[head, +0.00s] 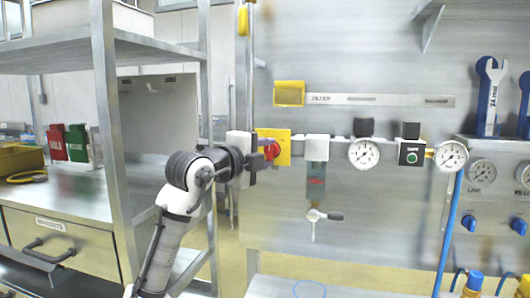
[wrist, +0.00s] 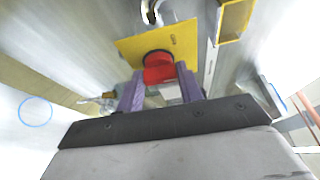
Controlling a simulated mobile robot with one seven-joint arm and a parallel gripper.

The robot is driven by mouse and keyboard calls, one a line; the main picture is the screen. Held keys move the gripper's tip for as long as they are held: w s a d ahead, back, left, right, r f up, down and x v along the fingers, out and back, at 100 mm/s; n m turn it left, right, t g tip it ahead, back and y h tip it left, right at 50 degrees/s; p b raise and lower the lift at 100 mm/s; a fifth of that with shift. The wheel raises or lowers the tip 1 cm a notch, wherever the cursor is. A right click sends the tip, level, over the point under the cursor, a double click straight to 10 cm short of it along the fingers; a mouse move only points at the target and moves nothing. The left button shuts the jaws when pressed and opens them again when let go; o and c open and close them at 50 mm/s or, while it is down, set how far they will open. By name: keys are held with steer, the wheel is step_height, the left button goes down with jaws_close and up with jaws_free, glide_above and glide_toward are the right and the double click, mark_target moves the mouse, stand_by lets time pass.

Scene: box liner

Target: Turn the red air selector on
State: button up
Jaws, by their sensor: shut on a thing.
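The red air selector (head: 271,151) is a red knob on a yellow plate (head: 283,148) on the steel wall panel. In the wrist view the red selector (wrist: 158,69) sits in front of the yellow plate (wrist: 178,44), between the two purple-grey fingers. My gripper (head: 256,158) is at the selector from the left in the head view, and its fingers (wrist: 159,86) are shut on the knob. The fingers partly hide the knob's lower part, so its exact turn angle is hard to read.
Right of the selector stand a filter bowl (head: 316,182), a round gauge (head: 364,154) and a green-marked valve block (head: 412,153). A yellow bracket (head: 289,93) is above. A steel shelf post (head: 105,120) stands left of my arm. A blue hose (head: 449,235) hangs at right.

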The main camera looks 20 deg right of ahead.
steer(key=m+y+p, duration=0.1)
steer(key=m, duration=0.3)
steer(key=shift+r+y+p, duration=0.3)
steer(key=shift+y+p, duration=0.05)
steer(key=shift+y, duration=0.05)
steer(key=shift+s+d+m+y+p, duration=0.1)
steer(key=shift+m+y+p, duration=0.65)
steer(key=shift+m, duration=0.65)
steer(key=o, duration=1)
steer(key=b+v, duration=0.3)
steer(key=v, duration=1)
steer(key=shift+s+a+r+b, duration=0.25)
steer(key=shift+b, duration=0.1)
